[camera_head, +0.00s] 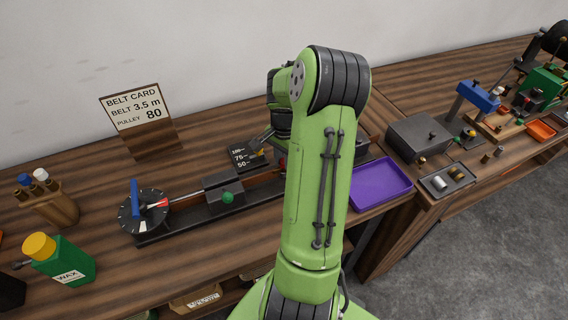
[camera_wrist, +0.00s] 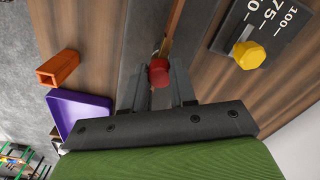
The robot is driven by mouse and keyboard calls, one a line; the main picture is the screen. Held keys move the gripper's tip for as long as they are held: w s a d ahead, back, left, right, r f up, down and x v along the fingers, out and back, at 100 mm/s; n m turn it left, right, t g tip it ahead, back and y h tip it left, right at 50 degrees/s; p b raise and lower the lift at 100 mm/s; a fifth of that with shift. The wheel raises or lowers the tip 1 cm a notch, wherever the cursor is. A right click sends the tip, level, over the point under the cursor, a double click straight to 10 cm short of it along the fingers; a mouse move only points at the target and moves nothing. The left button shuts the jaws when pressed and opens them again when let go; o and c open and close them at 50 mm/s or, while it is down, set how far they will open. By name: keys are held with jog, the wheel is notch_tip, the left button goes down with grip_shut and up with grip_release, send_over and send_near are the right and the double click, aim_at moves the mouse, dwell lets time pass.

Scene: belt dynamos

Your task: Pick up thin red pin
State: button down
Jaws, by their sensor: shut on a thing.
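The thin red pin (camera_wrist: 159,72) shows its red end between the fingers of my gripper (camera_wrist: 158,88) in the wrist view. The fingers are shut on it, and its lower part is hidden. It is over the dark rail (camera_wrist: 138,45) of the bench device, in line with a thin brown strip (camera_wrist: 174,25). I cannot tell whether the pin still touches the device. In the head view my green arm covers most of this spot.
A purple tray (camera_head: 381,184) lies right of my arm. An orange block (camera_wrist: 58,69) and a yellow knob on a scale plate (camera_wrist: 248,55) flank my gripper. A dial (camera_head: 143,212), belt card (camera_head: 132,108) and green wax bottle (camera_head: 66,262) stand left.

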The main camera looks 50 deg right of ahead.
notch_tip(320, 180, up, 10)
jog(key=p, duration=0.1)
jog(key=shift+p, duration=0.3)
dwell(0.3)
